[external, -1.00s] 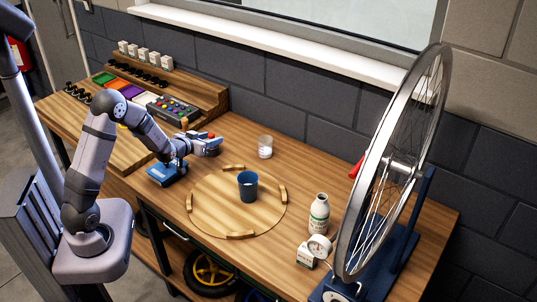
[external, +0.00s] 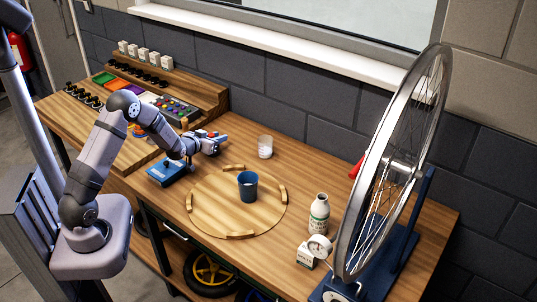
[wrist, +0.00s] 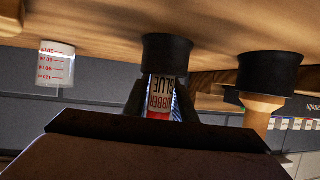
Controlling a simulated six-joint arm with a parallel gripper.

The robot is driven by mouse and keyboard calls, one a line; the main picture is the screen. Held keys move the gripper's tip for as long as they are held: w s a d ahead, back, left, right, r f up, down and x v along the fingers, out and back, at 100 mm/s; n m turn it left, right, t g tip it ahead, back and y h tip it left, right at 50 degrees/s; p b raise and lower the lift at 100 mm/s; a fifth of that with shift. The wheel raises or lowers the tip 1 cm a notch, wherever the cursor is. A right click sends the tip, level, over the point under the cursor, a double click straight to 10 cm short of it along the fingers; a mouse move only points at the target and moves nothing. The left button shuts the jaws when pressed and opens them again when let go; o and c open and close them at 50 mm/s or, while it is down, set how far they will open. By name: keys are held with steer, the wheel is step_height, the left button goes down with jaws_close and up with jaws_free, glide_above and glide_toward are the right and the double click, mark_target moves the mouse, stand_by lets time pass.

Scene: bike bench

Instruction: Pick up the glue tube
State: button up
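The glue tube (wrist: 161,95) has upside-down lettering, a red band and a wide black end; it stands out in the middle of the wrist view. My gripper (wrist: 162,108) has its dark fingers on both sides of the tube and looks shut on it. In the external view my gripper (external: 212,143) is above the bench, to the right of a blue block-like object, with a small red part at its fingers. The tube is mostly hidden by the fingers there, and I cannot tell clearly how high it is off the bench.
A black-ended tan handle (wrist: 262,105) stands beside the tube. A clear marked cup (external: 265,147) is to the right of my gripper. A blue cup (external: 248,187) stands on the round wooden board (external: 215,212). A white bottle (external: 319,213) and wheel stand (external: 405,245) are further right.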

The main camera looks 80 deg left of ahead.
jaws_close()
step_height(320, 180, up, 10)
steer(key=b, duration=0.1)
steer(key=shift+b, duration=0.4)
